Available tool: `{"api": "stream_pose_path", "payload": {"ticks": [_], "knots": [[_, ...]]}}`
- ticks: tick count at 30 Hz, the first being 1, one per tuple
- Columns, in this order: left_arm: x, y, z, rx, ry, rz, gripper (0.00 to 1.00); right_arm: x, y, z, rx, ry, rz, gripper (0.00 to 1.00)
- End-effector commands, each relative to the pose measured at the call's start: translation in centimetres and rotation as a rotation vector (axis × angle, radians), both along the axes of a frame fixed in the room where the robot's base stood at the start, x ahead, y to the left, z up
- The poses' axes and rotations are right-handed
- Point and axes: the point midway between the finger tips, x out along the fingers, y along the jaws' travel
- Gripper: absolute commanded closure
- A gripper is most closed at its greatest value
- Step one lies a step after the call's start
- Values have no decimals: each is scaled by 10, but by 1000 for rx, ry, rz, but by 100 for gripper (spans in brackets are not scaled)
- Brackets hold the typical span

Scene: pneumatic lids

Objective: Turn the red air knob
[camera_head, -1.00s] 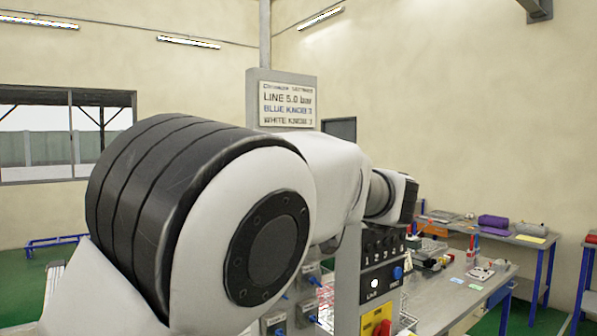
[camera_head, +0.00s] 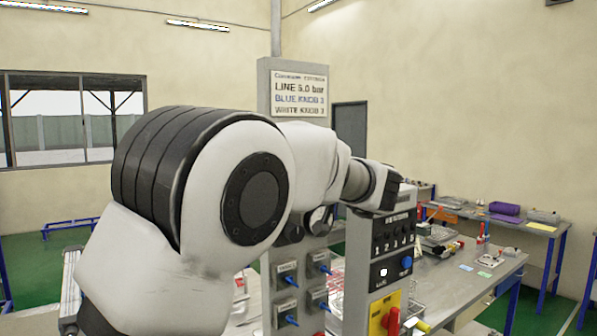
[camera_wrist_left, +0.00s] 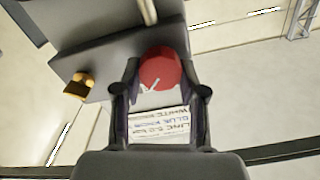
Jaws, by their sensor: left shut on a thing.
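The red air knob (camera_wrist_left: 160,68), round with a white pointer mark, shows in the left wrist view against a grey panel. My left gripper (camera_wrist_left: 161,84) is shut on it, one finger at each side. In the head view my left arm spans the middle and hides this gripper and the knob. My right gripper is in neither view.
A sign (camera_head: 299,94) reads LINE 5.0 bar, with blue and white knob lines below. A control box (camera_head: 380,262) has numbered switches, a blue knob (camera_head: 406,262) and a red handle (camera_head: 391,321) on yellow. Small valve boxes (camera_head: 288,283) sit left of it. A workbench (camera_head: 465,291) stands to the right.

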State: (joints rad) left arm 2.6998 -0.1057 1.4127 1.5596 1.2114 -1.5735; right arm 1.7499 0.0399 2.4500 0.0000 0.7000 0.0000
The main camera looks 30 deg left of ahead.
Motion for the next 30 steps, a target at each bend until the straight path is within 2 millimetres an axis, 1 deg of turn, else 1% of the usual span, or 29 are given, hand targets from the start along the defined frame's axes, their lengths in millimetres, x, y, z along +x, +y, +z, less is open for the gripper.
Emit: {"api": "stream_pose_path", "payload": {"ticks": [5,11,20,30], "knots": [[0,1,-1,-17,-38,0,93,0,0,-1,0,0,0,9],[-1,1,-1,-58,-137,0,93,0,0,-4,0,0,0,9],[-2,1,-1,-157,-378,-1,93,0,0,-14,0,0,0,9],[-3,2,-3,-281,-677,-1,93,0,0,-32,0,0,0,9]]}}
